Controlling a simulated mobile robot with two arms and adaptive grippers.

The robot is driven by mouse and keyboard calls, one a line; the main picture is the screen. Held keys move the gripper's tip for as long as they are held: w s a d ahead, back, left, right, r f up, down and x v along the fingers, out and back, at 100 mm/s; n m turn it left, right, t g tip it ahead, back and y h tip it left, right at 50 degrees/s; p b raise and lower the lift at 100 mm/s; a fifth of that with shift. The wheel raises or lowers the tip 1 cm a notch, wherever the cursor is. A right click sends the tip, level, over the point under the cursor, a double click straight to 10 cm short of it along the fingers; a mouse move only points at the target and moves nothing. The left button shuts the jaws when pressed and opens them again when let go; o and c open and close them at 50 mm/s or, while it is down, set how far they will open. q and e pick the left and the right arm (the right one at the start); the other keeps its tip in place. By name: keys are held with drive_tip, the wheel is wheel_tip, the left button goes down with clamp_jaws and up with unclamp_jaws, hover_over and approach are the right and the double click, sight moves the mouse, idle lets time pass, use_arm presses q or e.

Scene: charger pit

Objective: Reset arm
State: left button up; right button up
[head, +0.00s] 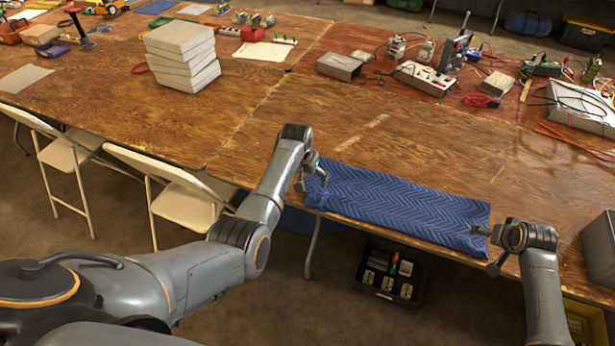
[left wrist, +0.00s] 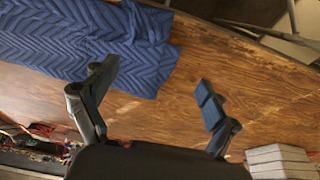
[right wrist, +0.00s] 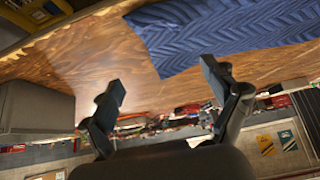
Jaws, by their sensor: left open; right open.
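My left gripper (head: 312,178) is at the left end of the blue folded cloth (head: 400,205) on the wooden table. My right gripper (head: 485,250) is by the right end of the cloth, near the table's front edge. In the right wrist view the right gripper (right wrist: 165,80) is open and empty, with the cloth (right wrist: 225,35) beyond it. Whether either gripper touches the cloth I cannot tell.
A stack of pale blocks (head: 183,55) stands at the back left. Electronics, cables and a grey metal box (head: 340,66) crowd the back right. A grey box (head: 600,245) is at the right edge. Folding chairs (head: 185,200) and a black bin (head: 390,272) are in front. The mid-table is clear.

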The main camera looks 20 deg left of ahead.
use_arm(q)
drive_tip(key=shift+r, duration=0.45)
use_arm(e)
drive_tip(key=shift+r, duration=0.5)
use_arm(q)
drive_tip(key=shift+f, duration=0.1)
use_arm(e)
drive_tip(key=shift+f, duration=0.15)
